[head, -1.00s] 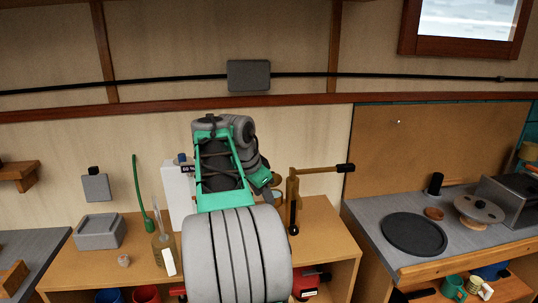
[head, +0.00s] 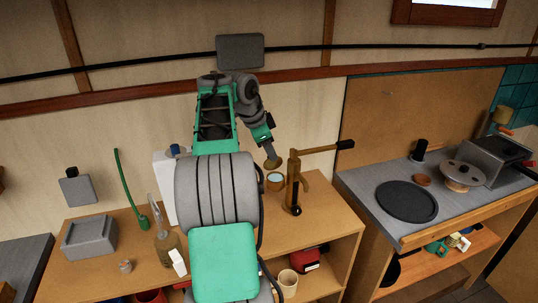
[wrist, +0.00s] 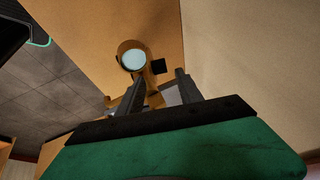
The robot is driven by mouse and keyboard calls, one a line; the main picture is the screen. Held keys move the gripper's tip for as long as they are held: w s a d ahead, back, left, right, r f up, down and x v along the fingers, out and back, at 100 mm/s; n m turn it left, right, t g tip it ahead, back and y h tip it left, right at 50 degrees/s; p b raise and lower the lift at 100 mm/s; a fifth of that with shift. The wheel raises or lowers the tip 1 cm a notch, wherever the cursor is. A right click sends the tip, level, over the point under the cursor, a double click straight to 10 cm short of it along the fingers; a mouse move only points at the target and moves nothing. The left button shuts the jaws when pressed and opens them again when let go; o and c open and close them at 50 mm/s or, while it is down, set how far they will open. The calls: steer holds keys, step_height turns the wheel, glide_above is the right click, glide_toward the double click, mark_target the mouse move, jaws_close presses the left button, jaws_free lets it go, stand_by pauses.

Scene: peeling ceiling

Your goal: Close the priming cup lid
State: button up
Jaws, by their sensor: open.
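The priming cup (head: 275,182) is a small brass-rimmed cup beside the brass hand pump (head: 294,183) on the wooden counter. Its pale blue inside shows, so it stands open. A brown rounded piece at its back rim, seemingly the lid (head: 272,163), is tilted up. My gripper (head: 269,148) is above and behind the cup, close to the lid; I cannot tell whether they touch. In the wrist view the open cup (wrist: 134,60) lies just beyond the left fingertip. My gripper (wrist: 159,76) is open there, with no object clearly between its fingers.
The pump's arm with its black handle (head: 345,145) reaches right. A glass bottle (head: 168,245), a green stem-like thing (head: 130,190) and a grey box (head: 90,238) stand left. A grey worktop with a dark round plate (head: 406,201) is at right. The counter right of the pump is clear.

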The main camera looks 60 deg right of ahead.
steer(key=x, duration=0.2)
steer(key=shift+w+d+f, duration=0.1)
steer(key=shift+w+f, duration=0.1)
steer(key=shift+f, duration=0.15)
steer(key=shift+s+d+f, duration=0.1)
steer(key=shift+f, duration=0.15)
steer(key=shift+c, duration=0.3)
jaws_close()
